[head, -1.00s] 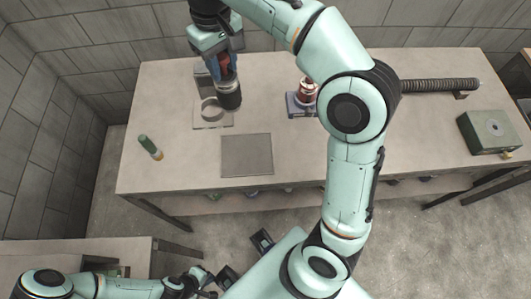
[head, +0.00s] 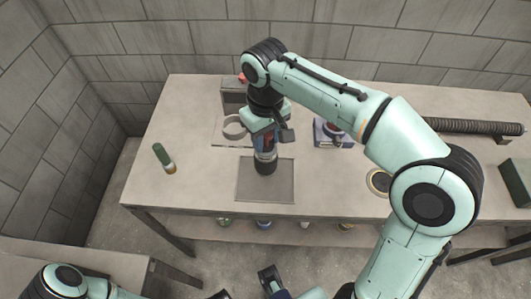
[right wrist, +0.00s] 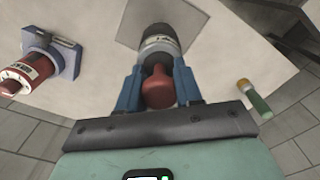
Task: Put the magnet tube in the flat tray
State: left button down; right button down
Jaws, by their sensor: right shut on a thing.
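The magnet tube (head: 265,164), a dark upright cylinder with a pale band, is held in my right gripper (head: 265,142). The blue fingers are shut on its red knob (right wrist: 158,88), which shows in the right wrist view. The flat tray (head: 282,191) is a thin grey square on the table. The tube's lower end is over the tray's upper middle; I cannot tell whether it touches.
A ring stand (head: 234,127) is just behind the tray. A green bottle (head: 163,157) stands at the left and a purple-grey device (head: 329,133) at the right. A round yellow-rimmed disc (head: 379,181) lies near my right arm.

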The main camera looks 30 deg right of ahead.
jog(key=shift+f+b, duration=0.55)
jog(key=shift+f, duration=2.1)
jog(key=shift+f, duration=0.15)
jog(key=c, duration=0.8)
grip_release()
jog(key=shift+o, duration=0.2)
notch_tip(320, 180, up, 12)
jog(key=p, duration=0.3)
